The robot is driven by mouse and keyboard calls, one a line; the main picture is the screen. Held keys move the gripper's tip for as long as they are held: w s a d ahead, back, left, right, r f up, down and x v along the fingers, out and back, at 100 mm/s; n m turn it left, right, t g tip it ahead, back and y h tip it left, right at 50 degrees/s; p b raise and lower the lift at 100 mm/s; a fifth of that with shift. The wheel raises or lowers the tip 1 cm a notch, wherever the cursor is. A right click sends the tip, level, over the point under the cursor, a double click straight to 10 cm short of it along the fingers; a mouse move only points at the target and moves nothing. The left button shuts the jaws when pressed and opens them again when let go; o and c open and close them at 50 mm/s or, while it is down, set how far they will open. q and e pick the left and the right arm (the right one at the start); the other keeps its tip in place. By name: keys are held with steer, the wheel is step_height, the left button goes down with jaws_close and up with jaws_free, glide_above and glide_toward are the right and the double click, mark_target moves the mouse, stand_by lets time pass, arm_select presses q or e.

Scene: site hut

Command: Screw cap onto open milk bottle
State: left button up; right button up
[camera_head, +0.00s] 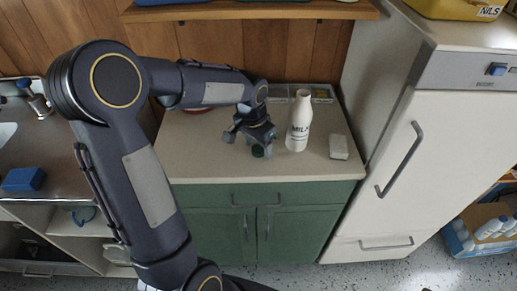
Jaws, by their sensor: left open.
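A white milk bottle (298,124) with dark lettering stands upright on the pale counter (205,165). Its mouth at the top looks uncapped. A small dark green cap (257,151) lies on the counter to the left of the bottle. My left gripper (254,143) points down over the cap with its jaws open. The fingers are close around or just above the cap; I cannot tell whether they touch it. The bottle is a short way to the right of the gripper. My right gripper is not in view.
A small white box (338,147) lies right of the bottle. A tray with compartments (322,94) is at the back of the counter. A tall white fridge (410,150) bounds the right side, and a wooden shelf (250,11) hangs above. The counter's front is clear.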

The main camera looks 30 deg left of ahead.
mark_target(260, 147)
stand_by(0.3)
arm_select(q)
steer(key=c, duration=1.1)
steer(key=shift+o, duration=0.2)
steer(key=shift+r, duration=0.45)
step_height(260, 147, up, 2)
steer(key=shift+r, duration=0.25)
steer(key=s+d+r, duration=0.2)
steer(key=d+r, duration=0.7)
steer(key=d, duration=0.5)
steer(key=shift+r, duration=0.25)
